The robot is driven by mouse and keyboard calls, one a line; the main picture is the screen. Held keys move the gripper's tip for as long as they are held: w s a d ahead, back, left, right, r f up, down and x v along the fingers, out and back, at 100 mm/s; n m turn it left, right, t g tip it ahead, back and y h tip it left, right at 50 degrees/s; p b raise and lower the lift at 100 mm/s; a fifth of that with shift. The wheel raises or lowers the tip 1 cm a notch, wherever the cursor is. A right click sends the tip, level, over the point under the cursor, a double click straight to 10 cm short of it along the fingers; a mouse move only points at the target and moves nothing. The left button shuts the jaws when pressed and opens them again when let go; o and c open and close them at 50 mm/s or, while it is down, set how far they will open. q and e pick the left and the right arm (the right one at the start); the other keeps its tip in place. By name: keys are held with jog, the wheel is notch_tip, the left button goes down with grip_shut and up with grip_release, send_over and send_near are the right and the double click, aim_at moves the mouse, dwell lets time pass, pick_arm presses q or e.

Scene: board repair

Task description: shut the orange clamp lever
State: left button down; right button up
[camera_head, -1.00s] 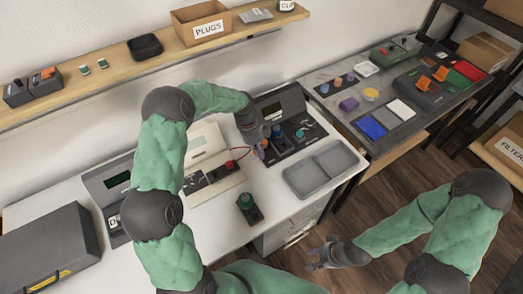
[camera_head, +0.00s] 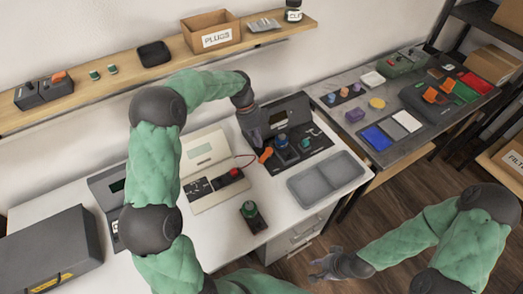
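An orange lever (camera_head: 265,155) sticks out at the left front edge of a dark fixture panel (camera_head: 310,157) on the white bench. I take it for the clamp lever; its angle is hard to read at this size. My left gripper (camera_head: 256,139) points down just above and left of it. The fingers are dark and small, so I cannot tell whether they are open, or whether they touch the lever. My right gripper (camera_head: 322,268) hangs empty with fingers apart, in front of the bench over the floor.
Blue and teal knobbed parts (camera_head: 281,141) stand on the panel close to the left gripper. A cream instrument (camera_head: 208,160) with a red lead is to the left.

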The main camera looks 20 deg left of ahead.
pick_arm(q)
jog(key=shift+v, duration=0.9)
